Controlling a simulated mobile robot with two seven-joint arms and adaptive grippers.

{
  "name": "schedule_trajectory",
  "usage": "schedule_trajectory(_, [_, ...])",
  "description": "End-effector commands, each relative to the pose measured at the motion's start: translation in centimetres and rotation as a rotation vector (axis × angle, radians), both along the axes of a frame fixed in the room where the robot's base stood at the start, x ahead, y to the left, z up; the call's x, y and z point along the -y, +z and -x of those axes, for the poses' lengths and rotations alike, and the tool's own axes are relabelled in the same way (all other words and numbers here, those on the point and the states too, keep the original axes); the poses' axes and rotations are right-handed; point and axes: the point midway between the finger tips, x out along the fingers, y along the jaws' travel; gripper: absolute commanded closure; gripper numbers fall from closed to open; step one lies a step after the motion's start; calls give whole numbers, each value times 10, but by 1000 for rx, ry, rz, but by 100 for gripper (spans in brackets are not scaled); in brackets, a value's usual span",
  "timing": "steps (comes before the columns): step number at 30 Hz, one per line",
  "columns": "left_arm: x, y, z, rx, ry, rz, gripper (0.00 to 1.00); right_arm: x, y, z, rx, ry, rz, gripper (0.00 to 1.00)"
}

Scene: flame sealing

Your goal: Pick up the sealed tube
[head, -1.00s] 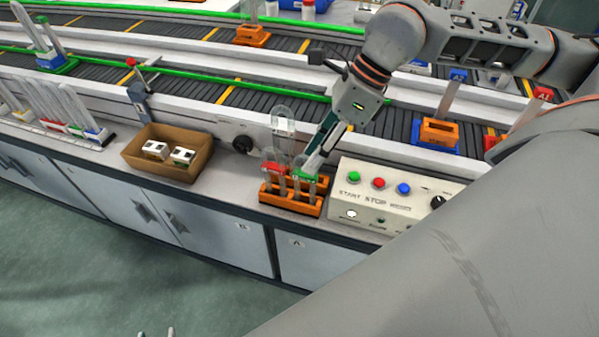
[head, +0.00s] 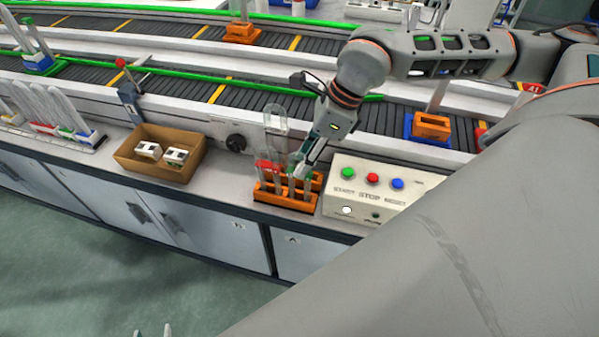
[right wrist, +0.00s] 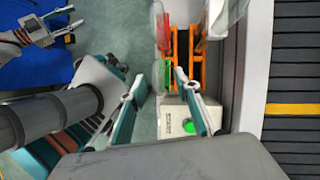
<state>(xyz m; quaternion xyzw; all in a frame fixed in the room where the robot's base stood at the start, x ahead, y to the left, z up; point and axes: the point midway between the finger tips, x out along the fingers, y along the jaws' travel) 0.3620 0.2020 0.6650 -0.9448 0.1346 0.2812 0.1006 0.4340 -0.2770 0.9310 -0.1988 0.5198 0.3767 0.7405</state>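An orange rack (head: 285,201) stands on the bench and holds clear tubes. One has a red label (head: 266,168) and one a green label (head: 313,182); which one is sealed I cannot tell. My right gripper (head: 297,172) is low over the rack, partly hiding the green-labelled tube. In the right wrist view my right gripper (right wrist: 161,76) is open, its fingertips apart beside the green label (right wrist: 165,75) with nothing clearly clasped. The orange rack (right wrist: 192,72) lies beyond. My left gripper (head: 153,331) is at the bottom edge, empty and open; it also shows in the right wrist view (right wrist: 70,22).
A cardboard box (head: 155,166) with white parts and a white rack of tubes (head: 50,133) are to the left. A conveyor (head: 240,93) runs behind.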

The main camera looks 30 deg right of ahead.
Motion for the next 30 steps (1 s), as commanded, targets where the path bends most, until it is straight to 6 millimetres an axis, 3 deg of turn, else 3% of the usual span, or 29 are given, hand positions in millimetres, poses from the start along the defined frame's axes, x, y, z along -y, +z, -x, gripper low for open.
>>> schedule_trajectory(4, [0,0,0,0,0,0,60,0,0,0,0,0,0,68])
schedule_trajectory(8, [0,0,0,0,0,0,60,0,0,0,0,0,0,99])
schedule_trajectory(22, [0,-1,0,-2,0,-1,60,0,5,0,1,0,-1,100])
schedule_trajectory(30, [0,-1,0,-2,0,-1,60,0,37,-1,5,1,-1,100])
